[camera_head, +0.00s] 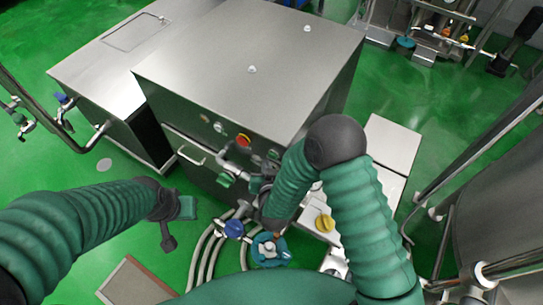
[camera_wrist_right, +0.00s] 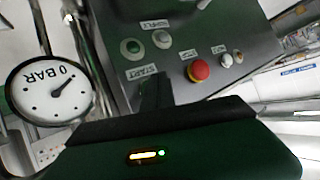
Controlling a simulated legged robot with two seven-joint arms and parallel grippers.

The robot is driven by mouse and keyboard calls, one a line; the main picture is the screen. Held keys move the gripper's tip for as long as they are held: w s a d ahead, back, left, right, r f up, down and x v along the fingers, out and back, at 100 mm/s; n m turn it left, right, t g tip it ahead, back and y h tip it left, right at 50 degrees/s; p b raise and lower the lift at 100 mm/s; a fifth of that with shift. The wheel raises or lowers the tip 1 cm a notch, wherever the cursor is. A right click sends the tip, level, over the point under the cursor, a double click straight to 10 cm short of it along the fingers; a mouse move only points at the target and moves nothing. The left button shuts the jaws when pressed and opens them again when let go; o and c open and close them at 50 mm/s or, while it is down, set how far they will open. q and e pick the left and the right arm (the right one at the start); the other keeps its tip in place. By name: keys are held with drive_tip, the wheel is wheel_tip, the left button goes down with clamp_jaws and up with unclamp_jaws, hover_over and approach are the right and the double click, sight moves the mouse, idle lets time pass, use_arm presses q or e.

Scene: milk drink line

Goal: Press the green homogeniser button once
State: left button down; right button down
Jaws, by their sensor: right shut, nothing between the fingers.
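The green button (camera_wrist_right: 133,46) sits on the dark control panel (camera_wrist_right: 215,45) in the right wrist view, beside a white one (camera_wrist_right: 161,40). In the head view a small green button (camera_head: 273,155) shows on the steel machine's front, close to my right forearm. My right gripper (camera_wrist_right: 157,88) is shut and empty, its dark fingers pointing toward the panel just below the green button in the picture. A gap seems to remain; contact cannot be told. In the head view this gripper (camera_head: 262,187) is partly hidden by pipes and my arm. My left gripper (camera_head: 172,212) hangs over the floor.
A red button (camera_wrist_right: 199,70) is on the same panel, and a pressure gauge (camera_wrist_right: 50,90) is close at left. The steel machine (camera_head: 245,70) fills the middle. Hoses (camera_head: 205,245) and a blue-handled valve (camera_head: 233,229) lie below the panel.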

drive_tip(key=shift+w+d, duration=0.1)
idle(0.3)
drive_tip(key=shift+w+d, duration=0.2)
drive_tip(key=shift+w+d+r, duration=0.1)
drive_tip(key=shift+w+d, duration=0.2)
drive_tip(key=shift+w, duration=0.05)
idle(0.7)
drive_tip(key=shift+a, duration=0.1)
drive_tip(key=shift+s+a, duration=0.45)
drive_tip(key=shift+s, duration=0.25)
drive_tip(key=s+a, duration=0.1)
drive_tip(key=s, duration=0.1)
drive_tip(key=s+a, duration=0.2)
idle(0.5)
idle(0.6)
